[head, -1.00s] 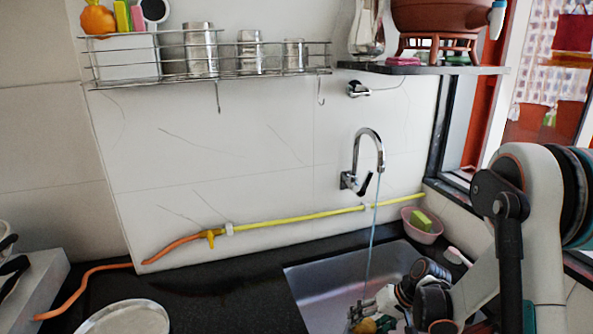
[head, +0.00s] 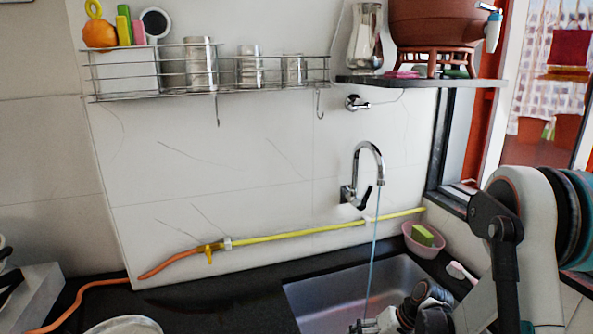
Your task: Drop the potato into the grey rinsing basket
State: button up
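My gripper (head: 366,326) shows only in part at the bottom edge of the head view, over the sink (head: 330,298). Its fingers are mostly cut off, so I cannot tell whether it is open or shut, or whether it holds anything. I cannot make out the potato in the current view. I see no grey rinsing basket; the lower sink is out of frame or behind my arm.
A blue water stream runs from the tap (head: 372,160) into the sink. A pink bowl (head: 421,246) holding a green and yellow sponge stands behind the sink. A round metal plate (head: 122,326) lies on the dark counter (head: 215,302) at left, whose middle is clear.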

jog(key=v, duration=1.2)
jog(key=shift+d, duration=0.1)
